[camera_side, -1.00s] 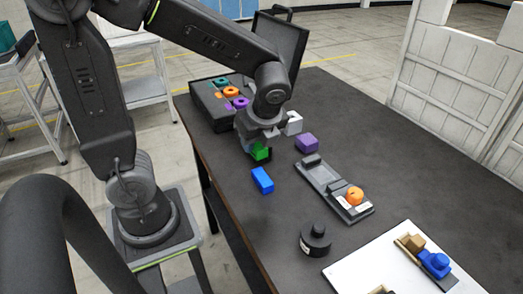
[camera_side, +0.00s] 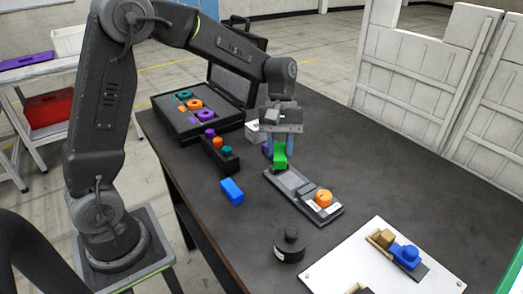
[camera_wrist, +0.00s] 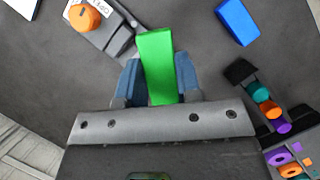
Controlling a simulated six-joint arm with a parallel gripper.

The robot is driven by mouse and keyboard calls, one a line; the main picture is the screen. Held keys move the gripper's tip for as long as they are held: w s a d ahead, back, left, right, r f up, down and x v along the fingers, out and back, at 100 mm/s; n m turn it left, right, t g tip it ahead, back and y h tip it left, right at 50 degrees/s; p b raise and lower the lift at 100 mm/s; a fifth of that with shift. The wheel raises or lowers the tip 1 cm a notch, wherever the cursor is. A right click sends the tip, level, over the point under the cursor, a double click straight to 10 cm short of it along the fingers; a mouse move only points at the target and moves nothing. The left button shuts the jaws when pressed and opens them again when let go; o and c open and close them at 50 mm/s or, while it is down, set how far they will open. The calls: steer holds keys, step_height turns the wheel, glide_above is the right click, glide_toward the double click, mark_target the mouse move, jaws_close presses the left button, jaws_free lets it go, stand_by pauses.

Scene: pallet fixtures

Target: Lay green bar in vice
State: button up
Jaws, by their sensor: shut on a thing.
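My gripper (camera_side: 279,150) is shut on the green bar (camera_side: 280,158), and its blue fingers grip the bar's sides in the wrist view (camera_wrist: 158,82). The bar sticks out past the fingertips. The grey vice (camera_side: 286,180) has an orange knob (camera_side: 323,198) at its near end. The bar is at the far end of the vice in the side view and hides that end. I cannot tell whether the bar touches it. In the wrist view the vice (camera_wrist: 118,38) runs to the upper left, partly behind the bar.
A blue block (camera_side: 232,191) lies left of the vice. A black holder with coloured pegs (camera_side: 222,158) and an open case (camera_side: 200,118) stand farther back. A purple block is mostly hidden behind my gripper. A black round weight (camera_side: 289,245) and white board (camera_side: 340,262) are nearer.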

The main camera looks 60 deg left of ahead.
steer(key=w+n+t+h, duration=0.1)
steer(key=w+n+t, duration=0.15)
steer(key=n, duration=0.45)
glide_above(294, 184)
steer(key=a, duration=0.1)
steer(key=shift+a+f, duration=0.15)
steer(key=shift+f, duration=2.8)
steer(key=shift+f, duration=1.55)
steer(key=o, duration=1)
steer(key=shift+o, duration=0.7)
steer(key=o, duration=0.3)
